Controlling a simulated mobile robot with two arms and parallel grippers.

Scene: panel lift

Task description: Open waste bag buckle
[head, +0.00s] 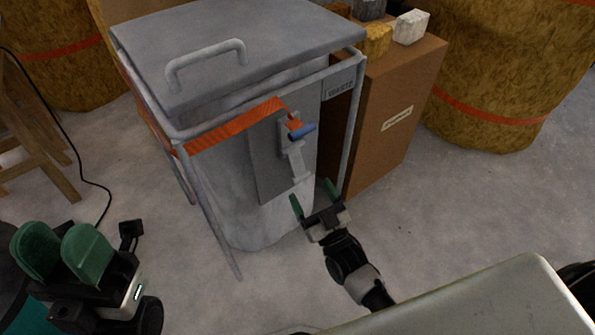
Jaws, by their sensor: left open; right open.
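The waste bag (225,180) hangs in a grey metal frame stand under a grey lid (215,50) with a bar handle. An orange strap (235,125) runs around the bag's top to a grey plate (268,165). On the plate is the buckle (292,150), a light grey latch with a blue lever (301,131) at its top. My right gripper (312,197) is open and empty, with green fingertips just below and right of the buckle, apart from the blue lever. My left gripper (62,250) is open and empty at lower left, far from the bag.
A cardboard box (395,120) with small blocks on top stands right of the bag stand. Large brown wrapped bales (510,70) stand behind. A wooden trestle (30,140) and a black cable (90,185) are at left. The concrete floor in front is clear.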

